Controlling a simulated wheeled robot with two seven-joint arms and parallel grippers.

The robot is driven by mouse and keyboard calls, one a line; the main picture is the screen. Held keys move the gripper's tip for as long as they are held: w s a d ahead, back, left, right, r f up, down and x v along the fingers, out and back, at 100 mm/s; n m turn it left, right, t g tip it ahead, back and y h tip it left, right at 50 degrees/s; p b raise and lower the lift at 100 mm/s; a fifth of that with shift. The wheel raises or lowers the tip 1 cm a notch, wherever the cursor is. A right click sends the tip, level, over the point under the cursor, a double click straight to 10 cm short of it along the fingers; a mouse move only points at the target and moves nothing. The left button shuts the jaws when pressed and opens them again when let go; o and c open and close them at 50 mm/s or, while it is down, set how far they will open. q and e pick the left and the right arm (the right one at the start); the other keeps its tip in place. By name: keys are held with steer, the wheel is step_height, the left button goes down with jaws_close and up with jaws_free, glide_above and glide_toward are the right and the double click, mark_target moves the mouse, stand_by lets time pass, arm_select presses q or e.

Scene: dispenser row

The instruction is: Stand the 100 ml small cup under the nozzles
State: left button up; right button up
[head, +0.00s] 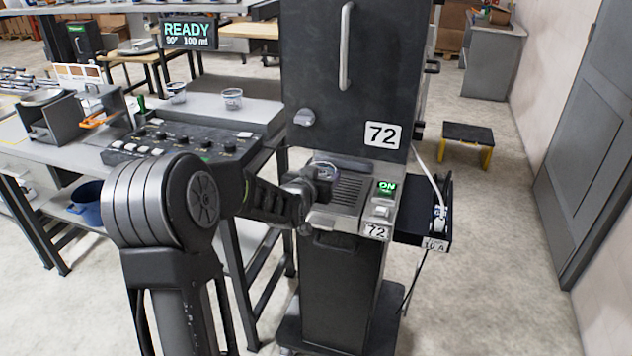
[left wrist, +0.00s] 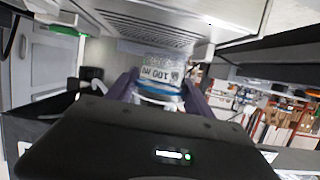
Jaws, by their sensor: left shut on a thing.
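The small cup (left wrist: 162,72) is clear, with a white label reading 100 ml and a blue band; it appears upside down in the left wrist view. My left gripper (left wrist: 159,90) is shut on it, one finger on each side. In the head view my left gripper (head: 318,180) is at the left part of the slotted drip tray (head: 348,190) of the black dispenser (head: 350,100) marked 72. Only the cup's rim (head: 325,166) shows there, and I cannot tell whether its base touches the tray. The nozzles are not visible. My right gripper is not in view.
Two clear cups, one (head: 176,92) and another (head: 232,98), stand on the counter at left. A knob panel (head: 190,138) is beside my arm. A green ON display (head: 387,187) is right of the tray.

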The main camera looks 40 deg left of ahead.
mark_target(324, 175)
arm_select(q)
steer(key=x, duration=0.3)
steer(key=shift+w+r, duration=0.15)
steer(key=shift+r, duration=0.05)
steer(key=shift+f+b, duration=0.55)
steer(key=shift+b, duration=0.05)
steer(key=shift+f+b, duration=0.3)
steer(key=shift+b, duration=0.1)
steer(key=shift+f+b, duration=0.6)
steer(key=shift+b, duration=0.2)
steer(key=o, duration=1.4)
steer(key=b+v, duration=0.1)
steer(key=v, duration=0.7)
